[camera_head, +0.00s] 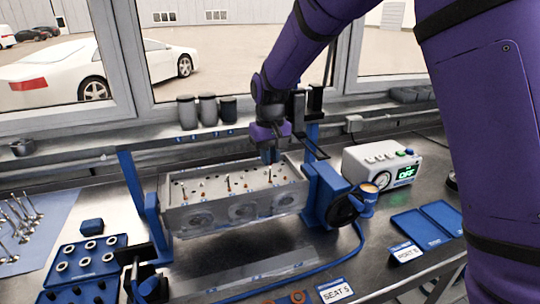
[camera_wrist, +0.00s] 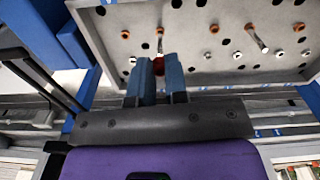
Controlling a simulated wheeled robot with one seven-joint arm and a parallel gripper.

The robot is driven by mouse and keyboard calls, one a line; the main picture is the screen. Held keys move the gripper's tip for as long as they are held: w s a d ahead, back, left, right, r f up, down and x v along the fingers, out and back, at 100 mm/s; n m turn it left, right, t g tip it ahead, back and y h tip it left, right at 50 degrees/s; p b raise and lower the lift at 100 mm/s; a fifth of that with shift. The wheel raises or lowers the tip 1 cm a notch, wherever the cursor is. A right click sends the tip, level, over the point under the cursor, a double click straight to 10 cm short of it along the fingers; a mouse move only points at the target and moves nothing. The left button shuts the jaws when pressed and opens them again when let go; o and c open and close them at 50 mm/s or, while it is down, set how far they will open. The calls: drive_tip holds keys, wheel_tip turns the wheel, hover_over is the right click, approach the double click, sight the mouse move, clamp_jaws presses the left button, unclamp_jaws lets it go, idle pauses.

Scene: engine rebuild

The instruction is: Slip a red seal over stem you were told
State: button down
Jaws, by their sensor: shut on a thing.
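The grey cylinder head (camera_head: 235,202) sits in a blue stand, with several thin upright stems, such as one stem (camera_head: 228,183), on its top face. My gripper (camera_head: 270,155) is low over the rear right part of the head. In the wrist view my gripper (camera_wrist: 160,68) is shut on a small dark red seal (camera_wrist: 158,66), mostly hidden between the fingers. A stem (camera_wrist: 160,42) stands just beyond the fingertips, with orange at its base. Another stem (camera_wrist: 258,40) stands to the right. Whether the held seal touches anything cannot be told.
Orange rings (camera_head: 297,297) lie at the bench's front beside a "SEAT S" card (camera_head: 335,291). A blue tray of rings (camera_head: 85,258) and loose valves (camera_head: 20,222) lie left. A white instrument box (camera_head: 380,165) and an open blue case (camera_head: 420,228) stand right.

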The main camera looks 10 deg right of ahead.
drive_tip(key=shift+f, duration=1)
idle(0.4)
drive_tip(key=c, duration=1.1)
unclamp_jaws()
drive_tip(key=shift+r, duration=0.1)
